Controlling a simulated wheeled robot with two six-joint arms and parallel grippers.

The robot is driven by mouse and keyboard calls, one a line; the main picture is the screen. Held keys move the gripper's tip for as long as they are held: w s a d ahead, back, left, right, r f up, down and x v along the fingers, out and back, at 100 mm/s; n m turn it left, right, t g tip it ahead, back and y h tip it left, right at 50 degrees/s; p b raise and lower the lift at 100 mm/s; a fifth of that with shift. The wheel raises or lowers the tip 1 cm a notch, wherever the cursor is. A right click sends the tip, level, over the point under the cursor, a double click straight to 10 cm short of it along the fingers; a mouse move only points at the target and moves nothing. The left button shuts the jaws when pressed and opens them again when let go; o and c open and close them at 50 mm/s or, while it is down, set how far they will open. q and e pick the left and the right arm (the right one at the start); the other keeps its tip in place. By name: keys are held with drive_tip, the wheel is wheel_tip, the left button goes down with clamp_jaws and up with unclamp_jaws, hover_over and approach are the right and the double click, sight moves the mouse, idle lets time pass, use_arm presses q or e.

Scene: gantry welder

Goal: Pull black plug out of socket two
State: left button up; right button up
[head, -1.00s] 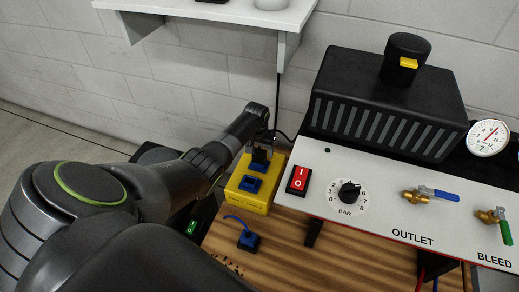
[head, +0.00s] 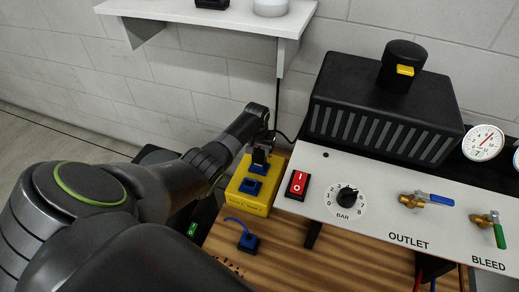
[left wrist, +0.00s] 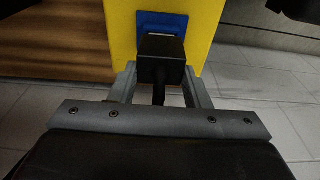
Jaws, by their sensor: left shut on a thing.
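The yellow socket box (head: 255,203) stands on the wooden bench top and carries two blue sockets. The black plug (head: 260,157) is at the rear socket (head: 258,168); the nearer socket (head: 251,187) is empty. My left gripper (head: 263,147) reaches it from behind and is shut on the plug. In the left wrist view the plug (left wrist: 161,62) sits between the two grey fingers, in front of a blue socket (left wrist: 163,23) on the yellow face. I cannot tell how deep it sits. My right gripper is not in view.
A blue plug (head: 248,242) with a blue cable lies on the bench (head: 283,250) in front of the box. The compressor panel (head: 380,213), with a red switch (head: 297,184) close to the box, stands right. A white shelf (head: 225,18) hangs above, and the wall is behind.

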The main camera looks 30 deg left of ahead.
use_arm(q)
drive_tip(key=shift+r, duration=0.35)
drive_tip(key=shift+r+p, duration=0.55)
drive_tip(key=shift+p, duration=0.2)
drive_tip(key=shift+r+p, duration=0.5)
drive_tip(key=shift+p, duration=0.05)
drive_tip(key=shift+r+p, duration=0.45)
drive_tip(key=shift+p, duration=0.05)
drive_tip(key=shift+r+p, duration=0.3)
